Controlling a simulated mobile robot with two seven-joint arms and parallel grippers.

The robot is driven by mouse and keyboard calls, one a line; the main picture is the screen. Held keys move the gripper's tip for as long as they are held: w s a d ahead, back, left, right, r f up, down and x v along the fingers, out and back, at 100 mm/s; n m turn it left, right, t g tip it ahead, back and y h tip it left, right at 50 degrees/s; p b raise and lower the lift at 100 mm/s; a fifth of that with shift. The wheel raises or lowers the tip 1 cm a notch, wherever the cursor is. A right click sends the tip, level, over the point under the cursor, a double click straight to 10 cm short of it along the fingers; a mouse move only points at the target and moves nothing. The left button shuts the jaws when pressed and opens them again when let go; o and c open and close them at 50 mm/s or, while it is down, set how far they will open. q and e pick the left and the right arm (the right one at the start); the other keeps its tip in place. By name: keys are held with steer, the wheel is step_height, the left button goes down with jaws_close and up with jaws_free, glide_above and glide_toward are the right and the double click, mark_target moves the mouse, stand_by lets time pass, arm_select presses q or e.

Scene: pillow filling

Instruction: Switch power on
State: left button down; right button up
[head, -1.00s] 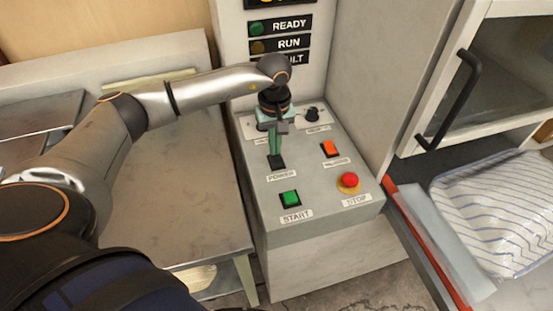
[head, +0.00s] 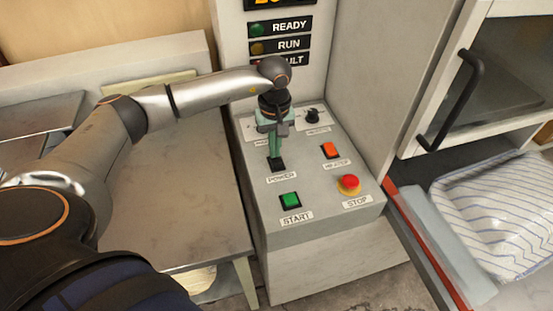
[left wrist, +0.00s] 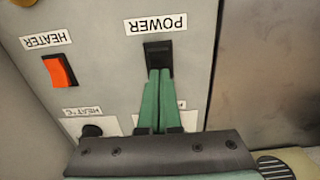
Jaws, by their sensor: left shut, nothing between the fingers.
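The black POWER switch (head: 277,166) sits on the sloping top of the grey control panel (head: 325,205), above its POWER label. In the left wrist view the switch (left wrist: 158,50) appears upside down relative to its label, with its far part uncovered. My left gripper (head: 275,154) has green fingers that are shut and empty. Its fingertips (left wrist: 158,72) are at the edge of the switch and overlap it in view; I cannot tell whether they press on it. My right gripper is not in view.
The panel also has an orange HEATER switch (head: 330,150), a green START button (head: 290,200), a red STOP button (head: 349,182) and a black knob (head: 312,116). READY and RUN lamps (head: 257,47) are behind. A striped pillow (head: 500,215) lies at right.

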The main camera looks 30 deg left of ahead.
arm_select(q)
step_height(320, 180, up, 6)
steer(key=p, duration=0.3)
steer(key=shift+r, duration=0.25)
steer(key=shift+s, duration=0.1)
stand_by(0.5)
